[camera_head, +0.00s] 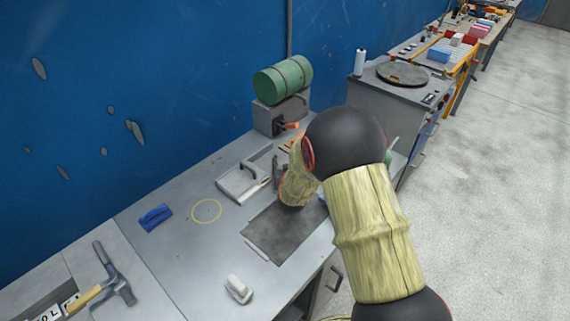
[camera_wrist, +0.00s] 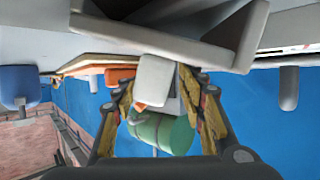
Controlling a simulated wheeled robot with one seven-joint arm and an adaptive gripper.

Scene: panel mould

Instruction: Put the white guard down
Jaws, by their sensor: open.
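A whitish flat piece with a raised handle (camera_head: 243,180), which looks like the white guard, rests on the grey bench (camera_head: 180,245). A large pale slab with a bar (camera_wrist: 165,38), apparently the same piece, spans the top of the wrist view. My gripper (camera_head: 280,172) is beside it, to its right, partly hidden by my arm. In the wrist view my gripper's fingers (camera_wrist: 165,95) are spread apart. A pale block (camera_wrist: 156,80) shows between them; I cannot tell whether it touches them, but they are not closed on it.
A green cylinder (camera_head: 283,78) sits on a grey box (camera_head: 277,114) behind my gripper. A dark mat (camera_head: 285,232), white rounded object (camera_head: 238,289), blue object (camera_head: 155,217) and hammer (camera_head: 108,280) lie on the bench. The blue wall (camera_head: 150,80) bounds the back.

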